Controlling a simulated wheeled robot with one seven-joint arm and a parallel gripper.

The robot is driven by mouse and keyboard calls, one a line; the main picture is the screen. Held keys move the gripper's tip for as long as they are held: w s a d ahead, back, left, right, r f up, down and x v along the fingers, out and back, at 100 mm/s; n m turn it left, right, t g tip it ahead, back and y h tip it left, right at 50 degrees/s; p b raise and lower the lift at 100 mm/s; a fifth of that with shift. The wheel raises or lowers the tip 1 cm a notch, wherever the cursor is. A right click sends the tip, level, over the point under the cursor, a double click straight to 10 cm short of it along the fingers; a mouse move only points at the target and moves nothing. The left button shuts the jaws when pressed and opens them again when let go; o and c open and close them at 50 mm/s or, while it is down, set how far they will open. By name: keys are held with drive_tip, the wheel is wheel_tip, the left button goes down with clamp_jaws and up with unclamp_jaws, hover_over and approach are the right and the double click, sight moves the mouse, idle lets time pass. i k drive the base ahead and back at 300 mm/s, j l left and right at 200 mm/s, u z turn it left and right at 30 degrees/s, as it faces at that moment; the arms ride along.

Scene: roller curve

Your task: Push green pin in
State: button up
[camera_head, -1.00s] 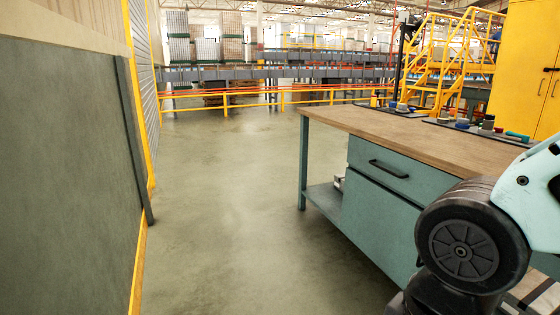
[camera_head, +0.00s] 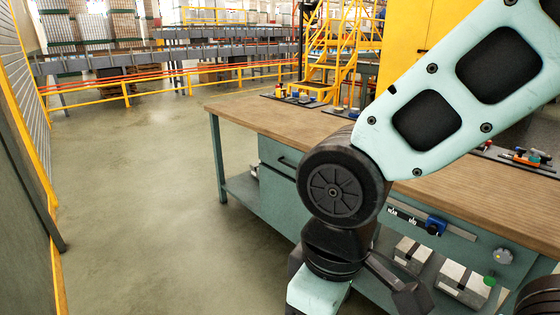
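A small green round thing (camera_head: 489,281), which may be the green pin, shows low at the right, in front of the workbench's lower part. It is too small to tell how far it sticks out. A pale knob (camera_head: 503,257) is just above it, and a blue part (camera_head: 436,225) sits on a grey rail (camera_head: 405,212) to its upper left. My mint and black arm crosses the right half of the view and bends downward left of these parts. I cannot make out my gripper's fingertips.
The wood-topped workbench (camera_head: 460,205) fills the right side, with small tools (camera_head: 527,156) on it. Metal boxes (camera_head: 465,283) are low beneath the top. Open floor (camera_head: 150,190) lies left, beside a wall with a yellow edge. Yellow railings (camera_head: 125,92) stand behind.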

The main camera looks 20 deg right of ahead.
sight(489, 281)
drive_tip(key=z, duration=1.75)
